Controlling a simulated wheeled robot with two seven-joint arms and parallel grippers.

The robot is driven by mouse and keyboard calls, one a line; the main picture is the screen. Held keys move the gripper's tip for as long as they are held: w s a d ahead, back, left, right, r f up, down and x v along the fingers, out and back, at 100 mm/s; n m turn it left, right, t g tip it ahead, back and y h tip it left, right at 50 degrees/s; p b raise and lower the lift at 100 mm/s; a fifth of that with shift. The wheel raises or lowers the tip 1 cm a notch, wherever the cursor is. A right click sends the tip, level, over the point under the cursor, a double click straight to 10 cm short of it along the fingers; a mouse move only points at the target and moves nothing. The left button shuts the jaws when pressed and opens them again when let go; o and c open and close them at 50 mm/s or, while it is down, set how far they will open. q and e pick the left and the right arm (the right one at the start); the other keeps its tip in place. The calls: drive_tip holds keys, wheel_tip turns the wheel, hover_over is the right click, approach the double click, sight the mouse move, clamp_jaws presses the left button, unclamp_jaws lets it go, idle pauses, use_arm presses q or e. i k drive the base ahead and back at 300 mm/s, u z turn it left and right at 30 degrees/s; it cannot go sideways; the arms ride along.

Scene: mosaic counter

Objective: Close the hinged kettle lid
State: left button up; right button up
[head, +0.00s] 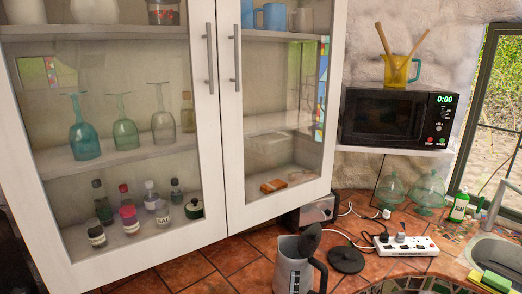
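The kettle (290,272) stands on the tiled counter at the bottom of the head view, its lower part cut off by the frame edge. It has a grey body and a black handle (321,274) on its right side. Its dark hinged lid (310,239) stands up, tilted open above the rim on the handle side. Neither of my grippers is in view.
A round black disc (346,260) lies right of the kettle. A toaster (318,211) stands behind it. A white power strip (406,245) with cables lies further right. A glass-door cabinet (213,130) hangs above, and a microwave (397,118) sits on a shelf.

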sight(309, 239)
drive_tip(key=k, duration=0.5)
drive_tip(key=z, duration=1.3)
drive_tip(key=i, duration=0.9)
drive_tip(key=u, duration=1.75)
